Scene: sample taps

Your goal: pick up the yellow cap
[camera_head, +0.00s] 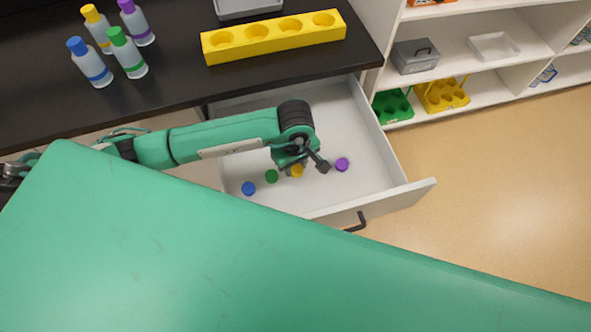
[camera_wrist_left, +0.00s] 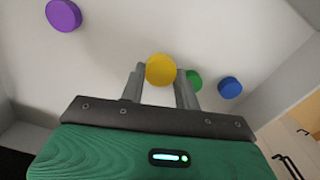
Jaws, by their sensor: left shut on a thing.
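The yellow cap (camera_head: 297,171) is in the open white drawer (camera_head: 362,142), in a row with a blue cap (camera_head: 248,188), a green cap (camera_head: 271,176) and a purple cap (camera_head: 342,164). My left gripper (camera_head: 294,170) reaches down into the drawer at the yellow cap. In the left wrist view, the yellow cap (camera_wrist_left: 160,69) sits between the two fingertips of the left gripper (camera_wrist_left: 160,78), which are shut on it. The green cap (camera_wrist_left: 194,80) is partly hidden behind one finger. My right gripper is not in view.
Bottles with blue, yellow, green and purple tops (camera_head: 128,54) stand on the dark counter (camera_head: 180,72) beside a yellow block with several holes (camera_head: 272,38). White shelves (camera_head: 480,60) stand at the right. The drawer's front wall and black handle (camera_head: 356,222) are near me.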

